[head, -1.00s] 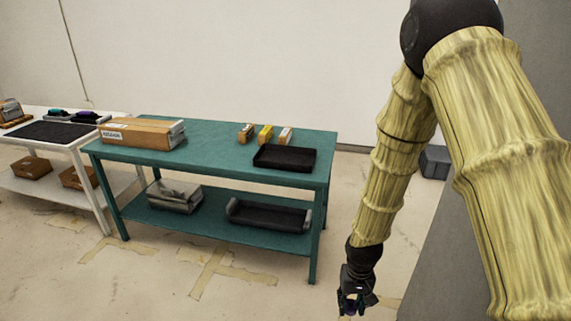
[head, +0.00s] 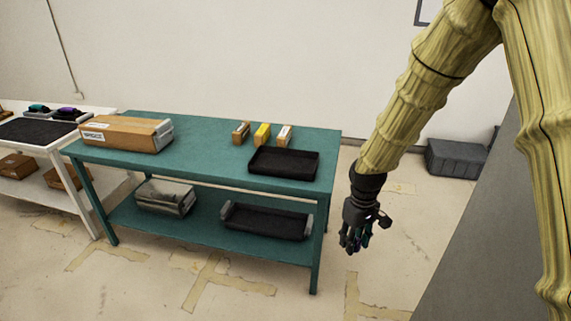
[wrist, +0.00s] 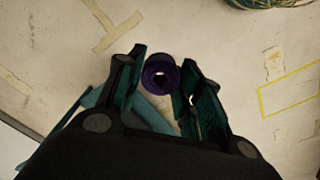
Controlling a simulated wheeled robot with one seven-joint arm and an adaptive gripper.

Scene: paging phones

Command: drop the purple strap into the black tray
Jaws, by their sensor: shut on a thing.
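The purple strap (wrist: 160,74) is a rolled coil with a hole in its middle, held between the fingers in the wrist view. My gripper (head: 354,245) is shut on it, pointing down over the floor to the right of the green table; it also shows in the wrist view (wrist: 161,90). In the head view the strap is mostly hidden by the fingers. A shallow black tray (head: 283,164) sits on the table's top near its right end, left of and beyond my gripper. A second black tray (head: 266,222) lies on the lower shelf.
The green table (head: 205,160) also carries a cardboard box (head: 120,134) and several small boxes, including a yellow one (head: 262,135), behind the upper tray. A white table (head: 85,125) stands left.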

